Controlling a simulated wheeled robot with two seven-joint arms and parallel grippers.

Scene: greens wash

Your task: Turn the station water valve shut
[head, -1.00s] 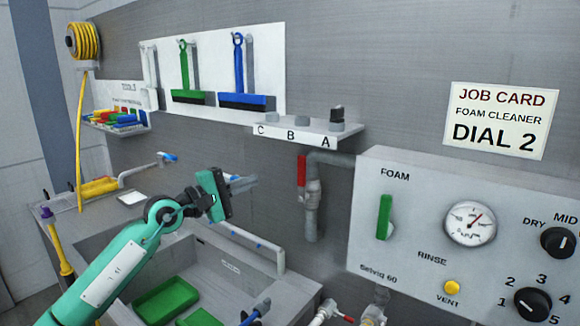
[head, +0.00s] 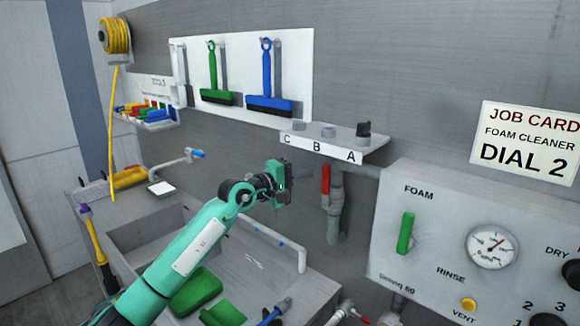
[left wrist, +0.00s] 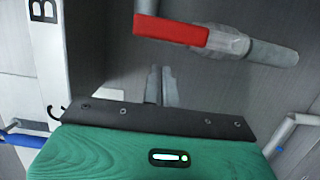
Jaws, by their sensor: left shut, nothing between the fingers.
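The water valve's red lever (head: 326,184) stands upright, in line with the vertical grey pipe (head: 335,218) on the wall, left of the foam panel. In the left wrist view the red lever (left wrist: 172,31) lies across the top, in line with the pale valve body (left wrist: 222,41) and pipe. My left gripper (head: 287,184) is just left of the lever in the head view, apart from it. In the left wrist view its shut fingers (left wrist: 160,86) are below the lever with nothing between them. My right gripper is not in view.
The shelf (head: 320,148) marked C, B, A juts out above the valve. The foam panel (head: 395,265) with its green lever (head: 406,233) stands close on the right. A sink (head: 150,235) with green trays (head: 195,291) lies below my left arm.

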